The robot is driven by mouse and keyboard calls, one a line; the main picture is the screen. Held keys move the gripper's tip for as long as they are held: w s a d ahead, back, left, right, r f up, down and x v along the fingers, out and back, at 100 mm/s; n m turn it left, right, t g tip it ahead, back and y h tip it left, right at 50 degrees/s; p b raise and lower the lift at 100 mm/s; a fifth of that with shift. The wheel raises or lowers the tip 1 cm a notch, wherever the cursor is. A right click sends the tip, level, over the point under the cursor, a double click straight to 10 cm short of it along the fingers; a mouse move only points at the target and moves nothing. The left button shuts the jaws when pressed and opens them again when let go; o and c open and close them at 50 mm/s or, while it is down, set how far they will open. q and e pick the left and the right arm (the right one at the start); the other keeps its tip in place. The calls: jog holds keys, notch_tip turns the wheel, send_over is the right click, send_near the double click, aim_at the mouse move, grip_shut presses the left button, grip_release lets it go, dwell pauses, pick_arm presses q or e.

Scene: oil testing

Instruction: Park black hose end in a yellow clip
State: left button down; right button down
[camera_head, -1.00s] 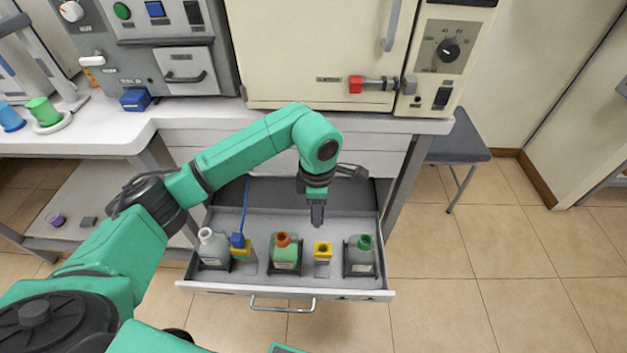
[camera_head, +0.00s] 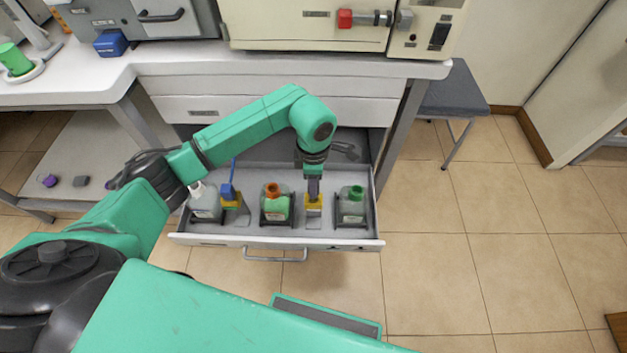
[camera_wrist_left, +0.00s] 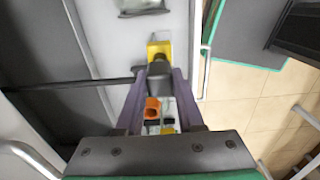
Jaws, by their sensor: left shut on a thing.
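My left gripper (camera_head: 314,189) points down into the open drawer, directly over a yellow clip (camera_head: 313,210). It is shut on the black hose end (camera_wrist_left: 153,72), whose dark hose runs off to the left in the left wrist view. In that view the hose end is right against or just above the yellow clip (camera_wrist_left: 159,49); I cannot tell how deep it sits. A second yellow clip (camera_head: 232,204) holds a blue hose end (camera_head: 228,192). My right gripper is not in view.
In the drawer (camera_head: 215,239) stand a white-capped bottle (camera_head: 205,203), an orange-capped bottle (camera_head: 275,204) left of the gripper, and a green-capped bottle (camera_head: 352,206) close on its right. The worktop (camera_head: 190,62) is above and behind. A stool (camera_head: 452,92) stands at right; the floor there is clear.

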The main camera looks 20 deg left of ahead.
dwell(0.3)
pick_arm(q)
jog(key=shift+f, duration=0.15)
jog(key=shift+f+b, duration=0.1)
jog(key=shift+b, duration=0.25)
jog(key=shift+f, duration=0.15)
dwell(0.3)
jog(key=shift+f, duration=0.1)
dwell(0.3)
jog(key=shift+f+b, duration=0.5)
jog(key=shift+b, duration=0.25)
